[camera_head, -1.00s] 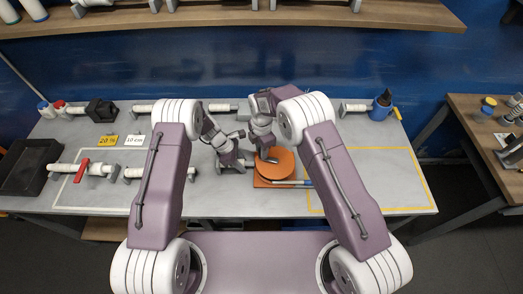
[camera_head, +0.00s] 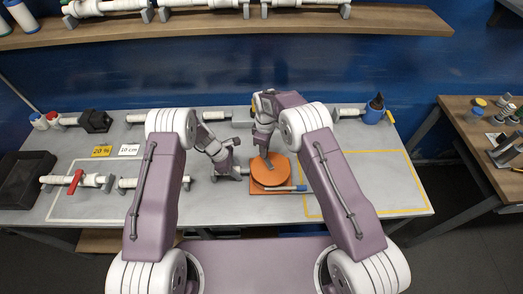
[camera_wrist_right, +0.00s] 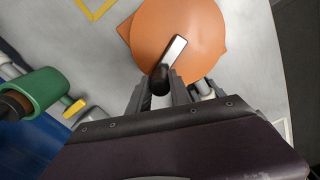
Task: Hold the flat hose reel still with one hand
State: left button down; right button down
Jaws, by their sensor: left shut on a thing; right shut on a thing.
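The flat hose reel (camera_head: 270,176) is a round orange disc on a square orange base, lying flat at the middle front of the table. My right gripper (camera_head: 266,154) is over the reel's back part. In the right wrist view its fingers (camera_wrist_right: 162,88) are shut on a dark knob (camera_wrist_right: 162,74) at the end of a pale crank bar (camera_wrist_right: 174,52) on top of the disc. My left gripper (camera_head: 238,170) is low at the reel's left edge and shut; it seems to grip the reel there, but its fingertips are too small to make out.
White pipe pieces on grey stands lie to the left, one with a red valve handle (camera_head: 76,181). A black tray (camera_head: 25,180) stands at the far left. A blue cup (camera_head: 374,113) stands at the back right. The yellow-outlined area (camera_head: 385,180) is clear.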

aim_at(277, 157)
jog(key=m, duration=0.1)
jog(key=d+m, duration=0.1)
jog(key=m, duration=0.1)
jog(key=d+m, duration=0.1)
jog(key=shift+w+d+m, duration=0.15)
jog(key=shift+w+m, duration=0.1)
jog(key=shift+m, duration=0.05)
jog(key=m, duration=0.1)
jog(key=d+m, duration=0.1)
jog(key=m, duration=0.1)
jog(key=shift+s+d, duration=0.1)
jog(key=shift+d, duration=0.15)
jog(key=shift+s+d+m, duration=0.1)
jog(key=shift+d+m, duration=0.2)
jog(key=shift+m, duration=0.35)
jog(key=shift+s+d+m, duration=0.1)
jog(key=shift+d+m, duration=0.15)
jog(key=shift+m, duration=0.4)
jog(key=c, duration=1.2)
grip_release()
jog(key=shift+r, duration=0.1)
